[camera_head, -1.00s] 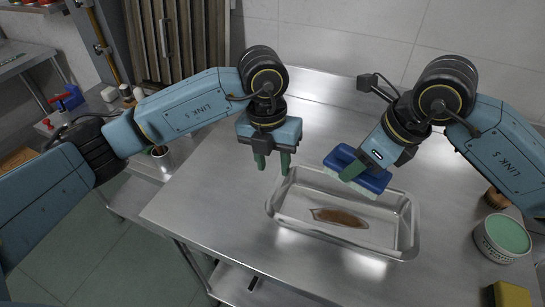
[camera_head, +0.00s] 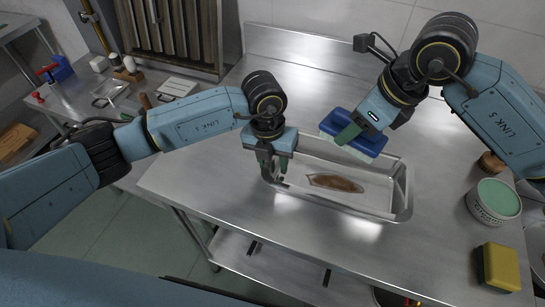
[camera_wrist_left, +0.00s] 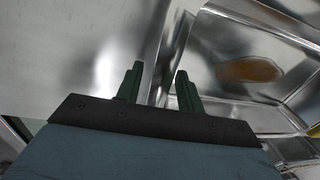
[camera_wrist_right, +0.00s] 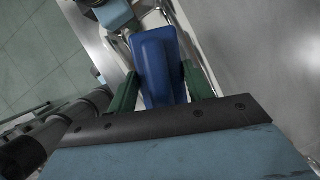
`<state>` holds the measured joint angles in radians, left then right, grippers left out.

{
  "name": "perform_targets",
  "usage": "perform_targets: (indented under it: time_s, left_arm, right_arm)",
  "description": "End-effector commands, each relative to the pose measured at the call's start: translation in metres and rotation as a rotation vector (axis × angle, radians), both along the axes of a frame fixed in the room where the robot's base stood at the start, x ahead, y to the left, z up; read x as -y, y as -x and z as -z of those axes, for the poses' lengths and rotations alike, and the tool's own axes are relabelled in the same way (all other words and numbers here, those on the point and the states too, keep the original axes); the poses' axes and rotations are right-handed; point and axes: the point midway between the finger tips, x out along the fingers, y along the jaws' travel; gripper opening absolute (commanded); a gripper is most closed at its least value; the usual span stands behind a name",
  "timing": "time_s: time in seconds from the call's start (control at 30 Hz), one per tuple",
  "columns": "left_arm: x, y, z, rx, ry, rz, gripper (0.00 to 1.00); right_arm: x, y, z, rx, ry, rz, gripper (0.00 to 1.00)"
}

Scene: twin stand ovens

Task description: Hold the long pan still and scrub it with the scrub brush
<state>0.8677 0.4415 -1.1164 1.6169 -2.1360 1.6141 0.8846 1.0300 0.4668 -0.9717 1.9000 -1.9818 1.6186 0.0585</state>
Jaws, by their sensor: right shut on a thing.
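The long pan (camera_head: 398,203) is a shallow steel tray on the table with a brown stain (camera_head: 337,183) on its floor; it also shows in the left wrist view (camera_wrist_left: 207,55). My left gripper (camera_head: 275,177) is at the pan's left end, its fingers apart with the pan's rim near or between them; I cannot tell whether they touch it. In the left wrist view the fingers (camera_wrist_left: 157,82) stand open. My right gripper (camera_head: 356,133) is shut on the blue scrub brush (camera_head: 336,120), held above the pan's far side. The brush fills the gap between the fingers in the right wrist view (camera_wrist_right: 155,60).
A tub with a green top (camera_head: 497,201) and a yellow-black sponge (camera_head: 499,267) stand on the right of the steel table (camera_head: 225,180). A brown round-topped object (camera_head: 490,163) is behind the tub. The table's front left is clear.

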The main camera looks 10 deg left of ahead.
Motion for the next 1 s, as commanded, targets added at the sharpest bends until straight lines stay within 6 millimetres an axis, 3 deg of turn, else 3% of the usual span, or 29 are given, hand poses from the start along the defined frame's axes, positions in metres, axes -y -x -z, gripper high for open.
perform_targets:
  time_s: [0.07, 0.33, 1.0]
  left_arm:
    - [0.0002, 0.0000, -0.0002, 0.000, 0.000, 0.000, 0.36]
    - [0.0003, -0.0001, -0.0005, 0.000, 0.001, 0.000, 0.01]
    - [0.0001, -0.0001, -0.0006, 0.000, 0.000, 0.000, 0.00]
  right_arm:
    - [-0.0001, 0.0000, -0.0003, 0.000, -0.001, 0.000, 0.32]
    - [-0.0001, -0.0001, -0.0003, 0.000, -0.001, 0.000, 0.32]
    - [0.0000, -0.0001, -0.0002, 0.000, 0.000, 0.000, 0.32]
